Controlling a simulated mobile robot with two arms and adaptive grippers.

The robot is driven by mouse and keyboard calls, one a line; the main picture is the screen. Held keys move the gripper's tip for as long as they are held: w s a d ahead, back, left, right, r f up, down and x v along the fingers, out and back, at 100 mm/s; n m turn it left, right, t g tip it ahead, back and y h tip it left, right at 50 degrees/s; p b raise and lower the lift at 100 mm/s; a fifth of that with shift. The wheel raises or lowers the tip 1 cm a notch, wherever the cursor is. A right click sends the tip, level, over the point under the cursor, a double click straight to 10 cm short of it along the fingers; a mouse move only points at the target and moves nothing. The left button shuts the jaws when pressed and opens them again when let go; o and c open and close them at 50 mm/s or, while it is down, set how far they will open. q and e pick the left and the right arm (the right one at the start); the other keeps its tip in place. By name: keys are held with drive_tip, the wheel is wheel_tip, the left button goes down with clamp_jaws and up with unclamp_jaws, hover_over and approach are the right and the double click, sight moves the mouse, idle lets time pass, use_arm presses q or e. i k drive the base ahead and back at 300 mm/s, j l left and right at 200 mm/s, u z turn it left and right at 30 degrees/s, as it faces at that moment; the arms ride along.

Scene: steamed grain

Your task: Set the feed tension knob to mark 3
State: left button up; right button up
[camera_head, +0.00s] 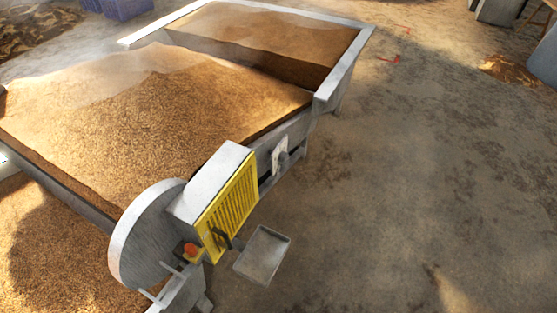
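A small dark knob (283,157) sits on a pale plate (277,150) on the side of the grain machine, right of the yellow-grilled box. It may be the feed tension knob. The marks on the plate are too small to read, so I cannot tell its setting. An orange-red button (190,249) sits low beside the grey round housing (146,236). Neither of my grippers shows in the view.
The yellow slatted guard (230,207) and a grey metal tray (262,255) stick out on the machine's near side. Grain fills the large bed (150,100) and the bin behind. Bare concrete floor (430,190) lies open to the right. Blue crates (122,8) stand far back.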

sight(283, 158)
drive_tip(key=i+l+u, duration=0.1)
drive_tip(key=l+u, duration=1.15)
drive_tip(key=l, duration=0.15)
